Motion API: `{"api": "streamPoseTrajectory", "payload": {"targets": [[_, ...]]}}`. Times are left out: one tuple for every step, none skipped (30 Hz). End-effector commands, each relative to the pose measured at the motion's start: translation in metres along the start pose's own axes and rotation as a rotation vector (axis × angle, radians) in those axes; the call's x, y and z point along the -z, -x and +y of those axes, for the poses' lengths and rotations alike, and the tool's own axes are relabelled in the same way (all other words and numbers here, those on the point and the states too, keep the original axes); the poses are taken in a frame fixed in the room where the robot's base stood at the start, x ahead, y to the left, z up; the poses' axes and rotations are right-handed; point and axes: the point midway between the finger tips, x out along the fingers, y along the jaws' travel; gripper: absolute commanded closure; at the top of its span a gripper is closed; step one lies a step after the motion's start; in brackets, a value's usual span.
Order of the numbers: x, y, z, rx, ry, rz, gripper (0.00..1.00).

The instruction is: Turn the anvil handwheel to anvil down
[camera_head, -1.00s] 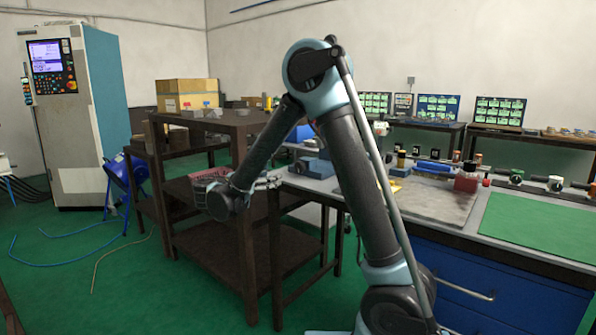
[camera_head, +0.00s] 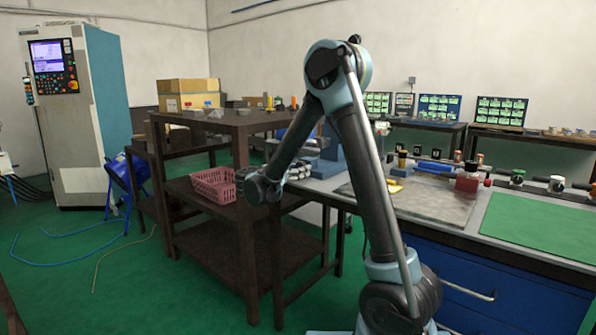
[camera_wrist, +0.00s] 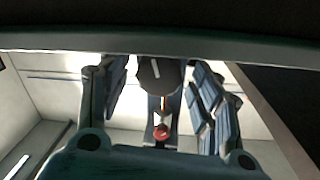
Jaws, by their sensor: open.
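My gripper (camera_head: 298,170) is at the left end of the workbench, close to a blue upright device (camera_head: 331,157) that my arm partly hides. In the wrist view my gripper (camera_wrist: 164,84) is open, one finger on each side. Between the fingers shows a dark rounded part (camera_wrist: 160,76) with a white-and-red piece below it, ending in a red ball (camera_wrist: 161,132). I cannot tell for certain whether this dark part is the anvil handwheel. No contact between it and the fingers is clear. The head view shows no clear handwheel.
A pink basket (camera_head: 214,186) sits on the dark shelf rack (camera_head: 215,122) left of my gripper. On the bench are a grey mat (camera_head: 430,205), a red device (camera_head: 467,180) and several small items. A green mat (camera_head: 540,228) lies clear at right.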

Motion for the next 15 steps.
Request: {"api": "streamPoseTrajectory", "payload": {"targets": [[0.0000, -0.0012, 0.0001, 0.000, 0.000, 0.000, 0.42], [0.0000, -0.0015, 0.0001, 0.000, 0.000, 0.000, 0.42], [0.0000, -0.0016, 0.0000, 0.000, 0.000, 0.000, 0.42], [0.0000, -0.0017, 0.0000, 0.000, 0.000, 0.000, 0.42], [0.0000, -0.0016, 0.0000, 0.000, 0.000, 0.000, 0.42], [0.0000, -0.0015, 0.0000, 0.000, 0.000, 0.000, 0.42], [0.0000, -0.0015, 0.0000, 0.000, 0.000, 0.000, 0.42], [0.0000, -0.0015, 0.0000, 0.000, 0.000, 0.000, 0.42], [0.0000, -0.0015, 0.0000, 0.000, 0.000, 0.000, 0.48], [0.0000, -0.0015, 0.0000, 0.000, 0.000, 0.000, 0.55], [0.0000, -0.0015, 0.0000, 0.000, 0.000, 0.000, 0.62], [0.0000, -0.0015, 0.0000, 0.000, 0.000, 0.000, 0.71], [0.0000, -0.0015, 0.0000, 0.000, 0.000, 0.000, 0.78], [0.0000, -0.0015, 0.0000, 0.000, 0.000, 0.000, 0.85], [0.0000, -0.0015, 0.0000, 0.000, 0.000, 0.000, 0.85]]}}
